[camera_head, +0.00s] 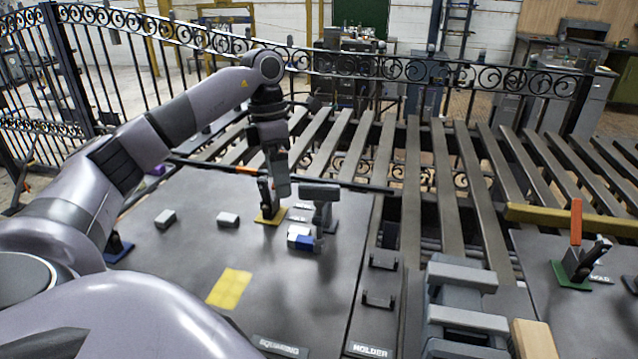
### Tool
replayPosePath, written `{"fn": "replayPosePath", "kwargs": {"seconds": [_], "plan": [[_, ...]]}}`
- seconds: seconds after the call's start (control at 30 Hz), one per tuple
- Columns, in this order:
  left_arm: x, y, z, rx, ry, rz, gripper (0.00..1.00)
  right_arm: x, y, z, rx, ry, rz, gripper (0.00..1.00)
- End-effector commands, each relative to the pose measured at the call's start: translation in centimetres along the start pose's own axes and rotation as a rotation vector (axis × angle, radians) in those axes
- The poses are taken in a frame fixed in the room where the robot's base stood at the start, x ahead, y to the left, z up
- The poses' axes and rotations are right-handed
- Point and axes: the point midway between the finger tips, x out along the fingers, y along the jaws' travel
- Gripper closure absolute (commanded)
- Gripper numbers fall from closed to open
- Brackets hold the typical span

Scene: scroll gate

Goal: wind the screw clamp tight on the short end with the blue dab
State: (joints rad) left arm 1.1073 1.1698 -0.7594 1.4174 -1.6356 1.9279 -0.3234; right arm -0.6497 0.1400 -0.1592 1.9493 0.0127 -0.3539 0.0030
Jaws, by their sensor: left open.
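A grey upright clamp-like fixture (322,203) with a thick head stands on the dark work plate (190,270); I take it for the screw clamp. Just below and in front of it is a small light block (298,231) with a blue patch (304,241). Whether the clamp touches the block is too small to tell. My left gripper (279,188) points down, open, just left of the clamp head. It is close to a lever clamp on a yellow base (270,216) with an orange handle (239,169), and partly hides it. My right gripper is not in view.
Two small grey blocks (166,219) (228,220) and a yellow square (230,288) lie on the plate. Another orange-handled clamp (577,262) stands at right. Grey bars (460,275) and a tan block (534,340) fill the lower right. Dark slats (440,190) and an iron fence lie behind.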

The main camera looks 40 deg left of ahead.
Motion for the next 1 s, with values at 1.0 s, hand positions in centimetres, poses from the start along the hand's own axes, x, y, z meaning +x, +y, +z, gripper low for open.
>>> {"fn": "replayPosePath", "kwargs": {"seconds": [1.0], "plan": [[-8.1, 4.9, -12.4, -1.112, -0.114, 0.124, 0.0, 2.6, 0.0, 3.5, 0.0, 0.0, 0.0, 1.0]]}}
